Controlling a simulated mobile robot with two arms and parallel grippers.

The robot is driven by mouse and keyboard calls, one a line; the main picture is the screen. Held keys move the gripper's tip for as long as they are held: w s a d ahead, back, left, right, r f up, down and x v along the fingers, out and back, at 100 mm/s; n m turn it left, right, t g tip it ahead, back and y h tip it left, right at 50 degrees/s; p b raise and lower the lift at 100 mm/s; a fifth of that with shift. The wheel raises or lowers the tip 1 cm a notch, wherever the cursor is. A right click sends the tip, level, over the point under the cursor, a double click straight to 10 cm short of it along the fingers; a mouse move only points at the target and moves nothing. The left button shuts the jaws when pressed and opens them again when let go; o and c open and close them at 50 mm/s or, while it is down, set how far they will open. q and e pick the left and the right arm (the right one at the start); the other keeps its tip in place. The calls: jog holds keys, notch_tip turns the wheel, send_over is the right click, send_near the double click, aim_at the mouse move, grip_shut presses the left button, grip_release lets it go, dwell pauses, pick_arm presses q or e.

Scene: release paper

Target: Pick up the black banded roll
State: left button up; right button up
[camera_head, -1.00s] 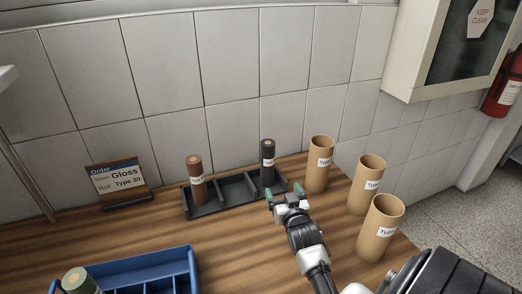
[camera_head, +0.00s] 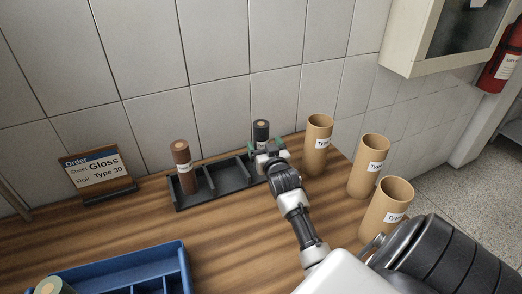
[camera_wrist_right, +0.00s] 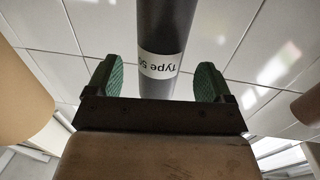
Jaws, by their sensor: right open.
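The black roll (camera_head: 261,130) stands upright in the right compartment of the black tray (camera_head: 216,185). In the right wrist view the black roll (camera_wrist_right: 165,25) carries a white label band reading "Type 5" and a partly hidden character. My right gripper (camera_head: 266,149) is at the black roll, in front of it in the head view. In the right wrist view the right gripper (camera_wrist_right: 157,83) is open, with one green-padded finger on each side of the roll and a gap on both sides. My left gripper is not in view.
A brown roll (camera_head: 183,164) stands in the tray's left compartment. Cardboard tubes (camera_head: 317,148), (camera_head: 366,170), (camera_head: 385,210) stand right of my arm. An order sign (camera_head: 98,172) stands at left. A blue divided bin (camera_head: 182,262) is at front left, with a greenish roll (camera_head: 50,287).

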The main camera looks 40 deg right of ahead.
jog(key=b+x, duration=0.2)
jog(key=x, duration=0.1)
jog(key=shift+w+d+r, duration=0.1)
jog(key=shift+w+r, duration=0.1)
jog(key=shift+w, duration=0.1)
jog(key=shift+w+d, duration=0.1)
jog(key=shift+w, duration=0.1)
jog(key=shift+r, duration=0.15)
jog(key=shift+s, duration=0.1)
jog(key=shift+c, duration=0.7)
jog(key=c, duration=1)
jog(key=shift+r, duration=0.1)
